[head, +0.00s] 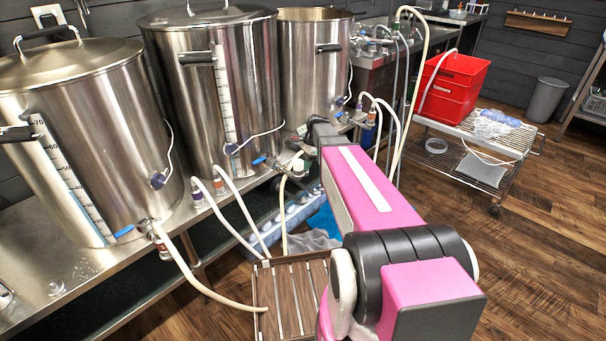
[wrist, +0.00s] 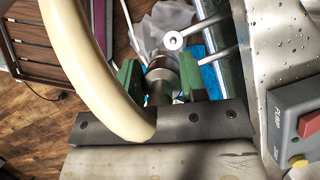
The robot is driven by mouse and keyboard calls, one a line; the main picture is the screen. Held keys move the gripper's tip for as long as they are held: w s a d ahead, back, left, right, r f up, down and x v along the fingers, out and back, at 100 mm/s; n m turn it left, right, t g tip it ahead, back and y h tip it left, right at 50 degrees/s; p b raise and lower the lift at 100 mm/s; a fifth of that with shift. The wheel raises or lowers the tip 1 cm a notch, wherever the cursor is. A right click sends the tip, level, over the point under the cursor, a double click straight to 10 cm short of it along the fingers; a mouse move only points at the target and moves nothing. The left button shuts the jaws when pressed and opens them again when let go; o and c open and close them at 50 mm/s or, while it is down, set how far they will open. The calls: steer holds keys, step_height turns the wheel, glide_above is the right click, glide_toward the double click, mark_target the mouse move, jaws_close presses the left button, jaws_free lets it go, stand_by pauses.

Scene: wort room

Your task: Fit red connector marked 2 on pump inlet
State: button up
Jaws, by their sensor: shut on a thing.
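My gripper (wrist: 162,82) has green fingertips, shut on a metal connector (wrist: 159,92) with a brownish band; no number can be read on it. A cream hose (wrist: 82,45) arches in front of the wrist camera and passes over the gripper's left side. A round metal port with a dark hole (wrist: 173,41) shows just beyond the fingertips, apart from the connector; it looks like the pump inlet, but I see no label on it. In the head view my pink arm reaches to the bench edge by the kettles, and the gripper is small and partly hidden there.
A red bin (head: 455,85) rests on a wire cart.

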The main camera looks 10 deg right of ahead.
steer(key=shift+m+t, duration=0.3)
steer(key=shift+m, duration=0.3)
steer(key=f, duration=0.2)
steer(key=w+f, duration=0.1)
steer(key=f, duration=0.3)
steer(key=shift+w+a+f, duration=0.1)
steer(key=shift+w+f, duration=0.25)
steer(key=shift+f, duration=3.5)
steer(key=shift+a+f, duration=0.1)
steer(key=shift+f, duration=1.2)
steer(key=o, duration=1.1)
